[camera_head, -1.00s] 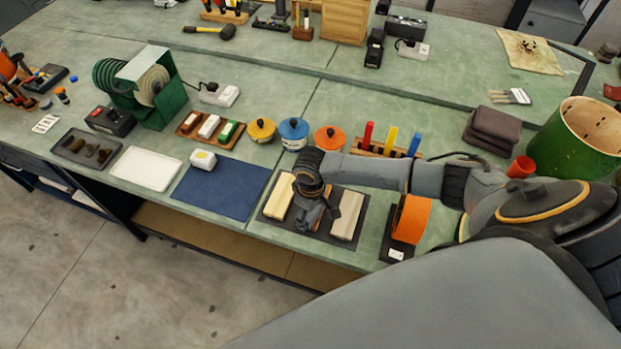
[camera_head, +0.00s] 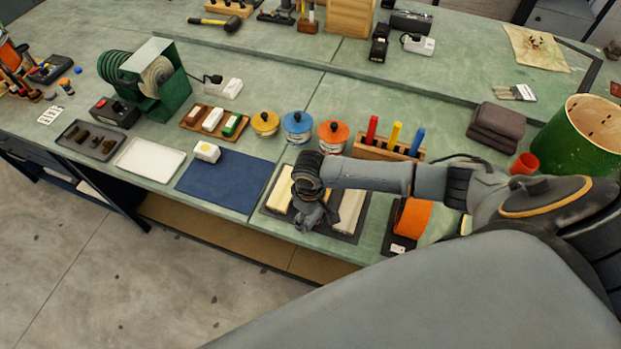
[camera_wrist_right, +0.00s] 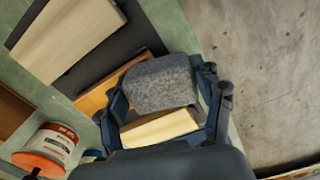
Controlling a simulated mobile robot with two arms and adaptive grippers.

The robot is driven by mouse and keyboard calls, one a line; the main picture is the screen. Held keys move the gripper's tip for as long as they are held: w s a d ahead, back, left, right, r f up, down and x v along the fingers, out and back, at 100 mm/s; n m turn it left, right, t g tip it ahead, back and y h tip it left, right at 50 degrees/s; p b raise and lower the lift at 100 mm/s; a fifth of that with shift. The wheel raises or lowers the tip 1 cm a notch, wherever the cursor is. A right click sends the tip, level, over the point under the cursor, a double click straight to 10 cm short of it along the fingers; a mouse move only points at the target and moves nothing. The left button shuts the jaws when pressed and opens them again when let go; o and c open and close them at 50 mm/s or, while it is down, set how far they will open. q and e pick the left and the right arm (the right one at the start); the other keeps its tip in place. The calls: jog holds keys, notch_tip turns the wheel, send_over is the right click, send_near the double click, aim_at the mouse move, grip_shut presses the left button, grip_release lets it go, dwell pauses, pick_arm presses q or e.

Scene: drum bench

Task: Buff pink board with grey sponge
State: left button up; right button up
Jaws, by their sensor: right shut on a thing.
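My right gripper (camera_head: 315,215) is over the middle of a dark mat (camera_head: 348,238) at the bench's front edge. In the right wrist view its fingers (camera_wrist_right: 165,100) are shut on the grey sponge (camera_wrist_right: 160,82). A tan-orange board (camera_wrist_right: 100,92), perhaps the pink one, shows partly under the sponge; I cannot tell whether they touch. The gripper hides this board in the head view. A yellowish board (camera_head: 280,200) lies to its left and a pale board (camera_head: 350,210) to its right. The pale board also shows in the wrist view (camera_wrist_right: 68,38). My left gripper is not in view.
Blue, yellow and orange-lidded tins (camera_head: 297,127) and a wooden rack (camera_head: 375,152) with coloured sticks stand behind. A blue cloth (camera_head: 228,180) lies left of the mat. An orange roll (camera_head: 411,218) stands to the right. The floor drops away in front.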

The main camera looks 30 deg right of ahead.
jog(key=shift+w+r, duration=0.1)
jog(key=shift+r, duration=2.85)
